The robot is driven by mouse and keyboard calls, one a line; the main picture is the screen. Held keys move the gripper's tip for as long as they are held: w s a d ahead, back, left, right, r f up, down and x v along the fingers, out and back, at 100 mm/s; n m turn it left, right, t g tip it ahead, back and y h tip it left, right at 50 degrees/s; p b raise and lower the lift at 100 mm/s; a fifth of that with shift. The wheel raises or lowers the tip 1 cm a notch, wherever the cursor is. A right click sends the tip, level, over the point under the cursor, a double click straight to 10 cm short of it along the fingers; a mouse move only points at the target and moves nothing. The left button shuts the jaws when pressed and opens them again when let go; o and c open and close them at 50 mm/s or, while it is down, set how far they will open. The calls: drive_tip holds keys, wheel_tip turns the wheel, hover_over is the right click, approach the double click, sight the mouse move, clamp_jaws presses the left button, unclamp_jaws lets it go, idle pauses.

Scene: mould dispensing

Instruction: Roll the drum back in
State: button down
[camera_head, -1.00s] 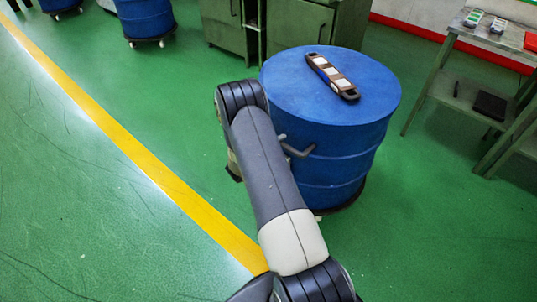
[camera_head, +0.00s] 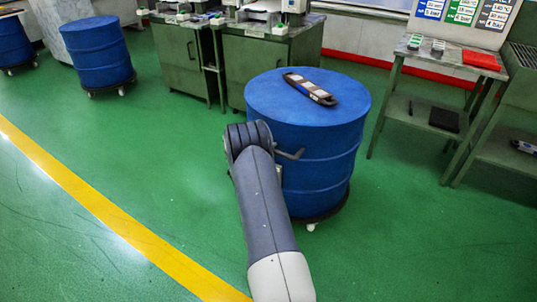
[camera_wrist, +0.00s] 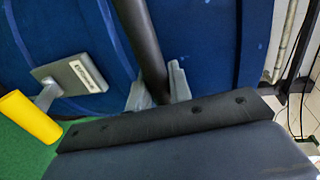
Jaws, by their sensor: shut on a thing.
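The blue drum (camera_head: 315,175) stands upright on a dark wheeled base (camera_head: 318,215) in the head view, at the middle. A dark tool-like object with light panels (camera_head: 311,88) lies on its lid. A bent grey handle (camera_head: 290,153) sticks out of the drum's near side, beside my arm. In the wrist view, my gripper (camera_wrist: 158,88) is shut on a dark bar (camera_wrist: 142,45) in front of the drum's blue wall (camera_wrist: 205,40). My arm hides the gripper in the head view.
Green cabinets (camera_head: 177,60) stand behind the drum. A green table (camera_head: 450,60) stands at the right. Two more blue drums (camera_head: 97,55) (camera_head: 14,45) stand at the far left. A yellow floor line (camera_head: 95,205) runs diagonally on the left. Open floor lies between the line and the drum.

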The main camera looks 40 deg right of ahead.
drive_tip(key=shift+d+r, duration=0.15)
drive_tip(key=c, duration=1.7)
unclamp_jaws()
drive_tip(key=shift+c, duration=0.2)
drive_tip(key=o, duration=0.4)
drive_tip(key=shift+d, duration=0.15)
drive_tip(key=p+v, duration=0.1)
drive_tip(key=v, duration=0.9)
drive_tip(key=shift+a, duration=0.4)
